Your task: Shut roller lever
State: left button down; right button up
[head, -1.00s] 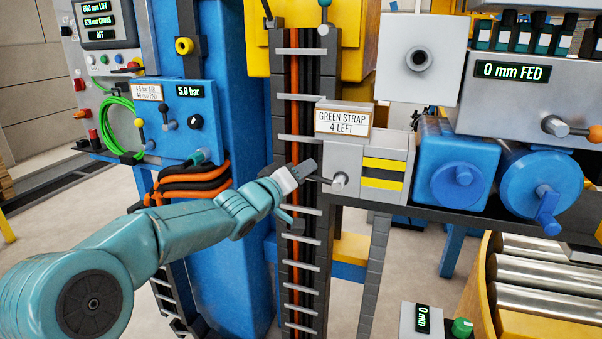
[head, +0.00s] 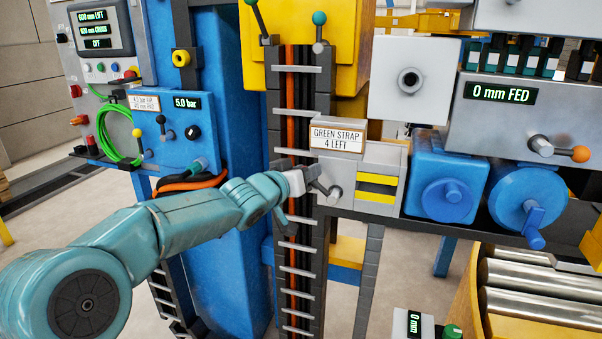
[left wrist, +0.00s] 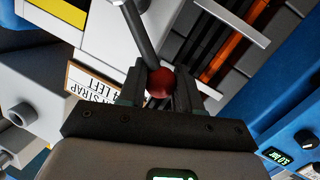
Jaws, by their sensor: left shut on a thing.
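A grey lever (head: 325,189) sticks out from a pivot on the front of the grey box labelled GREEN STRAP 4 LEFT (head: 384,160), slanting up and left. In the left wrist view its shaft (left wrist: 137,38) ends in a dark red ball knob (left wrist: 160,82) between the two fingers. My left gripper (head: 308,178) is shut on this knob, just left of the box; it also shows in the left wrist view (left wrist: 159,90). The knob is hidden by the fingers in the head view. My right gripper is not in view.
A ladder-like cable track (head: 299,262) runs upright behind my gripper. A blue 5.0 bar panel (head: 175,128) stands left. Blue rollers or motors (head: 444,190) and an orange-knobbed lever (head: 580,154) are to the right. Metal rollers (head: 530,292) lie lower right.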

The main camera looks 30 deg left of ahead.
pick_arm(q)
jog(key=shift+w+d+r+m, duration=0.1)
jog(key=shift+d+m, duration=0.2)
jog(key=shift+m, duration=0.3)
jog(key=shift+g, duration=0.3)
jog(key=c, duration=0.9)
grip_release()
jog(key=shift+o, duration=0.6)
jog(key=s+r+p, duration=0.2)
jog(key=s, duration=1.4)
jog(key=shift+r, duration=0.35)
